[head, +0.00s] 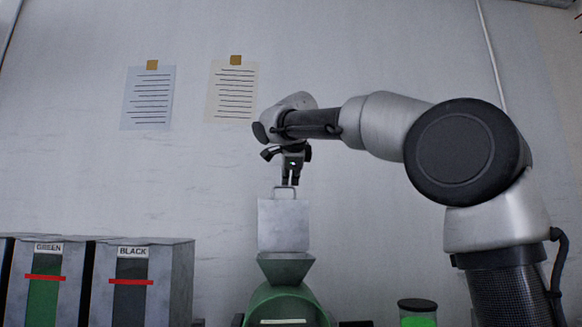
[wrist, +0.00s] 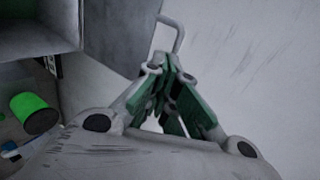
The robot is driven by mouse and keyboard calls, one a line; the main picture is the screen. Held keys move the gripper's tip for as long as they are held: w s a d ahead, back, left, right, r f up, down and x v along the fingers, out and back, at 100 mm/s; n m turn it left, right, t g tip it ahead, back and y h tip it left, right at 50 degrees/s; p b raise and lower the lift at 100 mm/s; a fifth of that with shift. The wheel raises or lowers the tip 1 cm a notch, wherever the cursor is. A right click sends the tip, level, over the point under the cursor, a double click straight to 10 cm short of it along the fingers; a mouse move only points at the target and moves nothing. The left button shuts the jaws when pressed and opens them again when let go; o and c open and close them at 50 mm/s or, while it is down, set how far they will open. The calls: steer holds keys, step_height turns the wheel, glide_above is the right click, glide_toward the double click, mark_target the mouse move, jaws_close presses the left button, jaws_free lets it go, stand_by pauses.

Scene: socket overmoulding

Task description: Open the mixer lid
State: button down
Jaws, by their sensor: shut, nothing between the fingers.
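The mixer (head: 283,303) is green, with a flared hopper (head: 286,270) on top, low in the middle of the head view. Its lid (head: 284,226) is a grey square plate standing upright above the hopper, so it looks open. A bar handle (head: 284,188) is on the lid's upper edge. My gripper (head: 290,180) points down at this handle. It is shut with nothing between its fingers. In the wrist view, the fingertips (wrist: 170,66) are close beside the handle (wrist: 178,32); I cannot tell whether they touch. The lid's dark face (wrist: 115,36) lies left of them.
Grey bins labelled GREEN (head: 45,285) and BLACK (head: 133,285) stand at left. A dark-lidded jar (head: 417,312) with green content is right of the mixer. Two paper sheets hang on the wall behind. The space between wall sheets and my arm is clear.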

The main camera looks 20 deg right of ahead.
mark_target(289, 187)
steer(key=w, duration=0.3)
steer(key=shift+w+d+f, duration=0.1)
steer(key=shift+d+f, duration=0.15)
steer(key=shift+d, duration=0.1)
steer(key=w, duration=0.4)
steer(key=shift+d+r, duration=0.15)
steer(key=shift+d, duration=0.25)
steer(key=shift+s, duration=0.1)
